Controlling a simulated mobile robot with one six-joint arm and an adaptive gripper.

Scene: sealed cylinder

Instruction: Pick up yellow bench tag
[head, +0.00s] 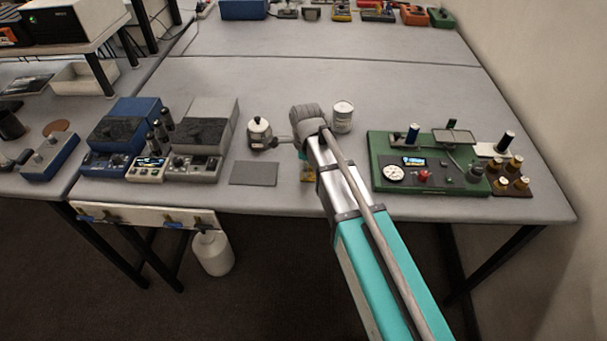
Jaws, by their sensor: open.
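A small yellow piece (307,173), which looks like the yellow bench tag, lies on the grey table just left of my arm's silver link. The arm covers part of it, so its full outline and any print cannot be made out. My gripper (307,119) is at the far end of my arm, above the middle of the table. It is open and I see nothing held in it. Its fingertips are hidden or too small to make out. In the picture the gripper end is above the yellow piece.
A grey mat (254,173) lies left of the yellow piece. A white-and-black pot-like object (260,133) and a white can (342,117) flank my gripper. A green instrument panel (425,160) stands right, blue and grey devices (200,148) left.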

